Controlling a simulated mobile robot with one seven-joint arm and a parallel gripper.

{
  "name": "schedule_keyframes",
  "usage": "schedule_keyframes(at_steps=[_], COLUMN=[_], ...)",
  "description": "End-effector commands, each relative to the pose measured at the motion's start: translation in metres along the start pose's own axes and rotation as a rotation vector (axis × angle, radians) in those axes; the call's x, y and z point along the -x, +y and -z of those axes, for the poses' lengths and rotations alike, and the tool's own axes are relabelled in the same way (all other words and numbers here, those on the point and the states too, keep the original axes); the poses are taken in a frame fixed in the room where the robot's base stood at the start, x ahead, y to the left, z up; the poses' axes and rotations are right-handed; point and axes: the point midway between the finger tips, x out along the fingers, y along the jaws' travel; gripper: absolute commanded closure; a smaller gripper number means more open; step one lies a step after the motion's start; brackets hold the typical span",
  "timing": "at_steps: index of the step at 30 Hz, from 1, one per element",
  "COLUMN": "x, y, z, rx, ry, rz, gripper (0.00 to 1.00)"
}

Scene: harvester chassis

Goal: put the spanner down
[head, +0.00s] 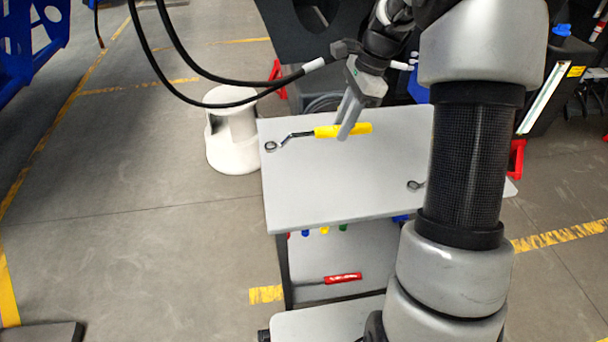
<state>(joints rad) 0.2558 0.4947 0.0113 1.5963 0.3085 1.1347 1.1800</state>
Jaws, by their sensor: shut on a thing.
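The spanner (325,131) has a yellow handle and a dark metal shaft with a ring end (271,146) pointing left. It lies roughly level across the picture, over the grey top of a trolley (320,195). My gripper (347,132) comes down from above and is shut on the yellow handle, right of its middle. Whether the spanner touches the trolley top or is held just above it, I cannot tell.
Another ring-ended tool (415,185) lies on the trolley top at the right, partly hidden by my arm. A red-handled tool (342,278) is on the lower shelf. A white stool (232,140) stands left of the trolley. The middle front of the top is clear.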

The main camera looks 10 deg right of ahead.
Motion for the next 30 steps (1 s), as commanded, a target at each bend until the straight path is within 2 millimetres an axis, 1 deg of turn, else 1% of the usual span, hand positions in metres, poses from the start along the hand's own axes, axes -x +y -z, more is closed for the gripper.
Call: schedule_keyframes(at_steps=[1,4,11,15,17,19,26,29,30], x=[-0.011,-0.028,-0.051,-0.075,-0.083,-0.086,-0.085,-0.088,-0.088], y=[0.001,0.001,0.001,0.002,0.001,0.001,0.001,0.001,0.001], z=[0.003,0.008,0.015,0.022,0.025,0.025,0.025,0.026,0.026], rx=[-0.001,0.0,0.002,0.002,0.002,0.003,0.004,0.004,0.003], ry=[-0.001,-0.001,-0.001,-0.001,-0.001,-0.001,0.0,0.0,0.0], rz=[-0.003,-0.003,-0.003,-0.005,-0.003,-0.002,-0.001,-0.002,-0.003], gripper=[1.0,1.0,1.0,1.0,1.0,1.0,1.0,1.0,0.74])
